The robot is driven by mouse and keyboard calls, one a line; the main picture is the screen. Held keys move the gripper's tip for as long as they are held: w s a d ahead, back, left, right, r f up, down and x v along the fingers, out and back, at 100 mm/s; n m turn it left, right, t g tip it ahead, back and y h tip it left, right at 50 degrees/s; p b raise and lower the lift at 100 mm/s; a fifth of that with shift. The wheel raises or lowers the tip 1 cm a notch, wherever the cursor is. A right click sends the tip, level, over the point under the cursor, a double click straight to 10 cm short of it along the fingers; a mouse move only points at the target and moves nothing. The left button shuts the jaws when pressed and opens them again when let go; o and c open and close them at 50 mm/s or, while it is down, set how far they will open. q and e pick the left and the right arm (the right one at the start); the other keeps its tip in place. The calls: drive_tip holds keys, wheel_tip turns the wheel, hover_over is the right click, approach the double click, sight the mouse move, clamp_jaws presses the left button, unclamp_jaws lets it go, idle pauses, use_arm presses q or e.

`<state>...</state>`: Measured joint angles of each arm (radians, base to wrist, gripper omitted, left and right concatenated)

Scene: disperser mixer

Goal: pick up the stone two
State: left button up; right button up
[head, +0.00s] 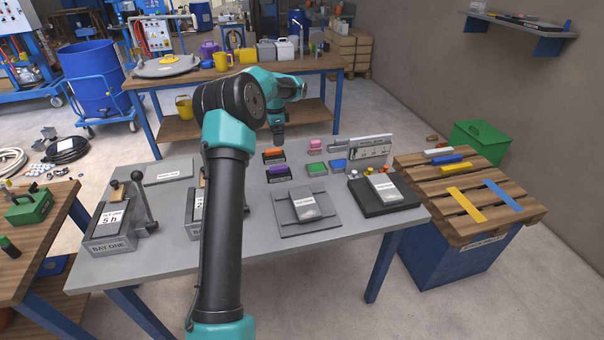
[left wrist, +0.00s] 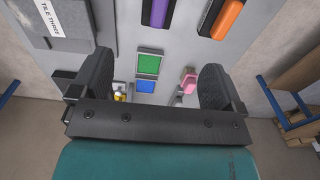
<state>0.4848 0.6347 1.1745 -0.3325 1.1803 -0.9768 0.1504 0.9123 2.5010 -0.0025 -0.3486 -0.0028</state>
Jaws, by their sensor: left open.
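My left gripper (head: 279,138) is open above the back of the grey table, and its two fingers also show in the left wrist view (left wrist: 156,84) with nothing between them held. Below it lie an orange-topped dark block (head: 274,154) and a purple-topped dark block (head: 278,171); the purple block (left wrist: 156,12) and orange block (left wrist: 228,18) also show in the left wrist view. Their label text is too small to read, so I cannot tell which thing is stone two. A green square (head: 317,168), a blue square (head: 338,165) and a pink item (head: 314,145) are nearby.
A grey plate with a labelled tile (head: 305,206) and a dark tray with a tile (head: 385,187) sit in front. Lever units (head: 110,235) stand at the left. A pallet (head: 465,195) is at the right.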

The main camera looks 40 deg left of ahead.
use_arm(q)
drive_tip(key=shift+s+a, duration=0.1)
approach(278, 167)
wheel_tip(278, 167, down, 7)
drive_tip(key=shift+a+r, duration=0.1)
drive_tip(key=shift+a, duration=0.05)
idle(0.6)
drive_tip(key=shift+f, duration=2.6)
